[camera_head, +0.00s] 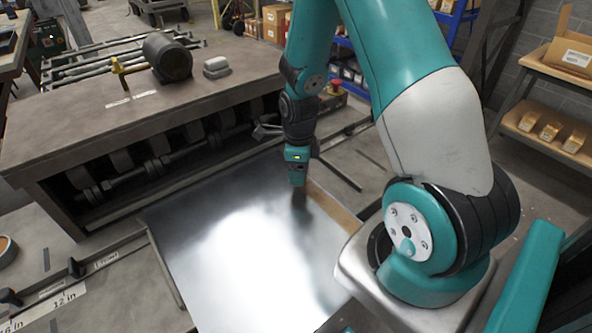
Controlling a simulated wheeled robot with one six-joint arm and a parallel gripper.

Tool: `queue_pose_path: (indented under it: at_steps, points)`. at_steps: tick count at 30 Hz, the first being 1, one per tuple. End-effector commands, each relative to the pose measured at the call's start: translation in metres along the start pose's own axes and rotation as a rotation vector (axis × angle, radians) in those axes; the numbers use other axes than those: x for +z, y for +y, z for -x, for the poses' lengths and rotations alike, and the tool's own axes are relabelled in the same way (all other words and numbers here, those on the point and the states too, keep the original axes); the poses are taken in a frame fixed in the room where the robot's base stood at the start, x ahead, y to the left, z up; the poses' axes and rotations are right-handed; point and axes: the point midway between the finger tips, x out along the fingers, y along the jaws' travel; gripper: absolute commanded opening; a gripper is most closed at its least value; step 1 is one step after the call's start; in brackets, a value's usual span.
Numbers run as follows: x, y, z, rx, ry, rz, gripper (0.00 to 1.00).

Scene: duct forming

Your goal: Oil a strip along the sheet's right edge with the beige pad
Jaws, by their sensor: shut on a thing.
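The metal sheet (215,255) lies flat, shiny, with a bright glare across its middle. An amber-brown strip (332,210) runs along its right edge, from near my gripper toward my arm's base; I cannot tell whether it is oil or another surface. My gripper (298,183) points down at the sheet's far right part, close to the far end of that strip. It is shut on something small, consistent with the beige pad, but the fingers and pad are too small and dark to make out. Contact with the sheet cannot be told.
A brown bench (110,105) with rollers beneath stands along the sheet's far left side. A shelf (545,140) with boxes stands at right. My arm covers the sheet's near right.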

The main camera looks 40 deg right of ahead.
Motion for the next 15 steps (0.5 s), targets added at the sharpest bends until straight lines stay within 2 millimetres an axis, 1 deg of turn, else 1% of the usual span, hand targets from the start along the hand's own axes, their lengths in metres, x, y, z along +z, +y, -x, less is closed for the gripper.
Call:
queue_pose_path:
  at_steps: [1, 6, 10, 15]
  points:
    - [0.000, 0.000, 0.009, -0.001, 0.000, -0.001, 0.33]
    - [-0.002, -0.001, 0.025, -0.001, -0.001, -0.004, 0.33]
    - [-0.003, -0.002, 0.035, -0.001, -0.001, -0.006, 0.33]
    - [-0.004, -0.002, 0.042, -0.001, -0.001, -0.007, 0.33]
